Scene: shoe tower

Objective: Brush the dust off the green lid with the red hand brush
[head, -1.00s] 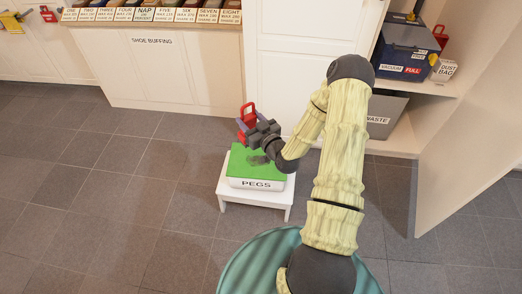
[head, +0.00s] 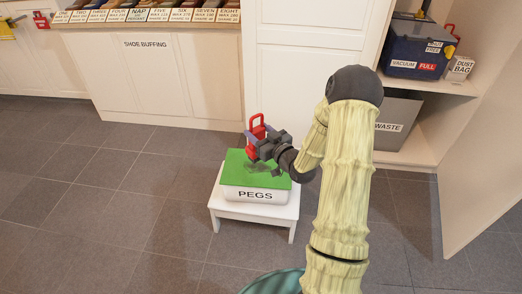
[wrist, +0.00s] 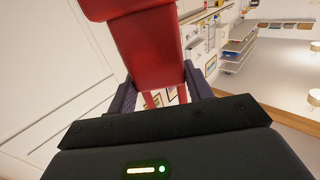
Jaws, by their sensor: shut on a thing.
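The green lid (head: 236,178) lies on a white box marked PEGS (head: 259,195), which stands on a small white stool (head: 252,212). A dark grey dust patch shows on the lid near its middle. My gripper (head: 259,143) is shut on the red hand brush (head: 257,128) over the back part of the lid. The red brush also fills the top of the wrist view (wrist: 148,50), between the two fingers.
A white cabinet front marked SHOE BUFFING (head: 165,75) stands behind the stool. On the right are a grey WASTE bin (head: 398,112) and, above it, a blue vacuum box (head: 415,48) beside a dust bag box (head: 459,67). The floor left of the stool is clear.

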